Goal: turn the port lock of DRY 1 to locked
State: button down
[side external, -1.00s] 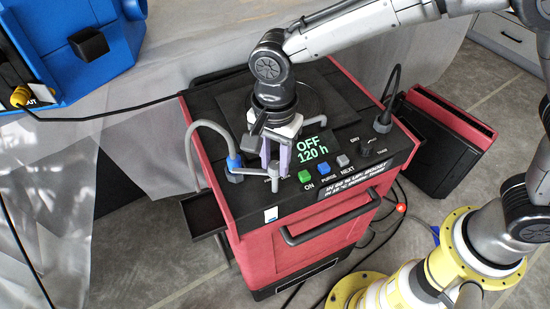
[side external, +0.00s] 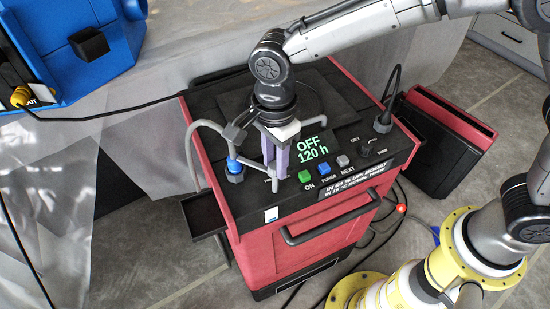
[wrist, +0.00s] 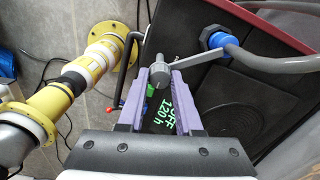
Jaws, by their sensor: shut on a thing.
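The red and black dryer cart (side external: 320,237) has a dark top with a lit display reading OFF 120 h (side external: 312,149). A grey hose (side external: 193,140) ends in a blue collar (side external: 234,166) at the port on the cart's left side; the collar also shows in the wrist view (wrist: 213,39). The port lock (wrist: 195,57) is a grey lever running from a round grey knob to beside the collar. My gripper (side external: 274,176) points down with its purple fingers shut on the knob end. Whether the lever touches the collar, I cannot tell. No lock marking is readable.
Green (side external: 304,176), blue (side external: 323,168) and grey (side external: 343,160) buttons lie just right of my gripper. A dark dial (side external: 365,151) and a black cable plug (side external: 382,124) are farther right. The cart's front handle (side external: 330,225) sticks out below.

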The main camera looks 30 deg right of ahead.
jog(key=shift+r, duration=0.1)
jog(key=c, duration=0.6)
grip_release()
notch_tip(320, 180, up, 14)
jog(key=shift+f, duration=0.1)
